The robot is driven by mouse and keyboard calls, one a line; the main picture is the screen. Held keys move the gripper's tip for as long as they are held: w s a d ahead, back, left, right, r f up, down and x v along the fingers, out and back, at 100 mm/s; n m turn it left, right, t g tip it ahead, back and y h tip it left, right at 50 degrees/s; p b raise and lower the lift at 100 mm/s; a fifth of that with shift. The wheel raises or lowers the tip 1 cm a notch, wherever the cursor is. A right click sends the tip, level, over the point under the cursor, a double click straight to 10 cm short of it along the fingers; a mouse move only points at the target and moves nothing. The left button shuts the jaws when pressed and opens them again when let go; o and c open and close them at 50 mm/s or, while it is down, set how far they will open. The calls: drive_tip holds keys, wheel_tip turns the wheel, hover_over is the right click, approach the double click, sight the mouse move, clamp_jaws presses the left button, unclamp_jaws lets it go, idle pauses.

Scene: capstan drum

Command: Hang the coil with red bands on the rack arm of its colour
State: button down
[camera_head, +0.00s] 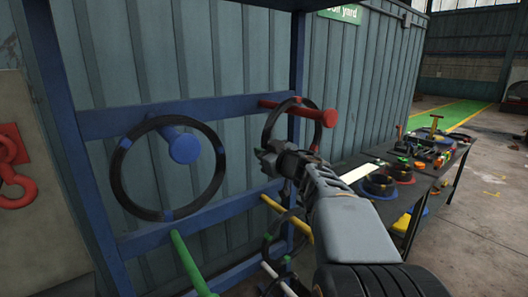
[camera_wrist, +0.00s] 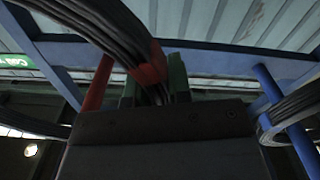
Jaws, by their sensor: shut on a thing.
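The coil with red bands (camera_head: 267,128) is a dark ring held upright at the rack. My gripper (camera_head: 272,160) is shut on its lower near part. In the wrist view, the jaws (camera_wrist: 154,88) grip the coil (camera_wrist: 92,22) at a red band (camera_wrist: 151,65). The red rack arm (camera_head: 285,106) ends in a red knob (camera_head: 328,118). In the head view the arm appears to pass through the ring, with the knob at the ring's right edge. I cannot tell whether the coil touches it. The red arm also shows left of the jaws in the wrist view (camera_wrist: 97,84).
A blue-banded coil (camera_head: 116,180) hangs around the blue arm (camera_head: 185,148). Below are green (camera_head: 190,265), yellow (camera_head: 272,204) and white (camera_head: 278,280) arms; another coil (camera_head: 268,247) is near the yellow one. A cluttered dark table (camera_head: 400,193) stands right.

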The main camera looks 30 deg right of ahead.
drive_tip(key=shift+f, duration=0.15)
idle(0.5)
drive_tip(key=c, duration=1.2)
unclamp_jaws()
drive_tip(key=shift+o, duration=1.1)
drive_tip(key=shift+f, duration=0.1)
drive_tip(key=s+d, duration=0.1)
drive_tip(key=s, duration=1.2)
drive_tip(key=shift+s+d+b, duration=0.35)
drive_tip(key=shift+s+d, duration=0.05)
